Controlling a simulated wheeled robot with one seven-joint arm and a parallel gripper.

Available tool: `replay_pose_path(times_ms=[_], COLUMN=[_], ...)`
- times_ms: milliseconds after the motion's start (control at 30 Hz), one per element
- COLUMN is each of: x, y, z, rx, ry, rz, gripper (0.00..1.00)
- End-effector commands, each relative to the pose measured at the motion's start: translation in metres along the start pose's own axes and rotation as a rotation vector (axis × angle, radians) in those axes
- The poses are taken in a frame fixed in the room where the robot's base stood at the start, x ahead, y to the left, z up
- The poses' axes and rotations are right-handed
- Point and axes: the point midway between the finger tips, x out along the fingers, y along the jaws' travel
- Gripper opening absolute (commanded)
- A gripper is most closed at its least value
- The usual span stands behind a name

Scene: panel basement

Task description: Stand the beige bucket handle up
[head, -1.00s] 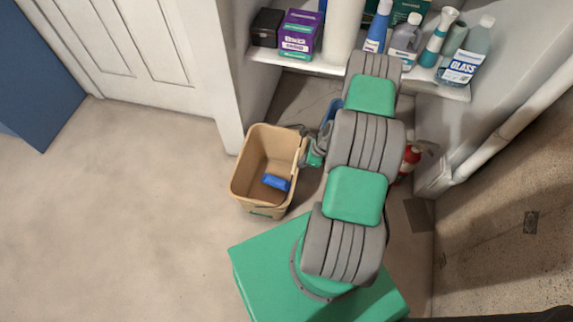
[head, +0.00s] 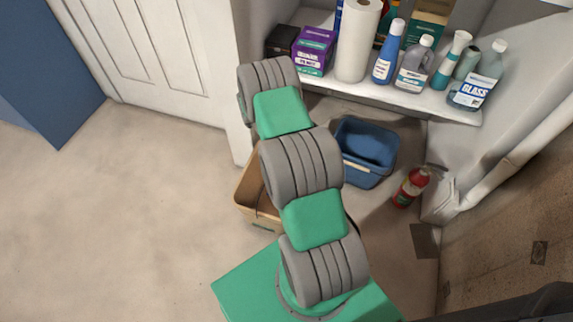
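A blue bucket (head: 366,153) stands under the shelf (head: 395,97), with a red fire extinguisher (head: 411,187) to its right. Bottles, boxes and a paper roll (head: 358,40) crowd the shelf. A white door (head: 140,50) is behind on the left. The left floor is clear.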

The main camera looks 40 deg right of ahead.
Motion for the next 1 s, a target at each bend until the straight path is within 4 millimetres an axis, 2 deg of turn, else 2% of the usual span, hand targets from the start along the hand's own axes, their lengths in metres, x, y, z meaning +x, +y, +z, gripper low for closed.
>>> replay_pose_path(times_ms=[233,767,867,1000], x=[-0.005,-0.007,-0.007,-0.01], y=[0.0,0.0,-0.001,-0.002], z=[0.013,0.015,0.012,-0.003], rx=[-0.002,-0.002,-0.002,-0.005], ry=[-0.002,-0.002,-0.002,-0.002], rz=[-0.001,-0.001,0.0,-0.001], gripper=[0.0,0.0,0.0,0.0])
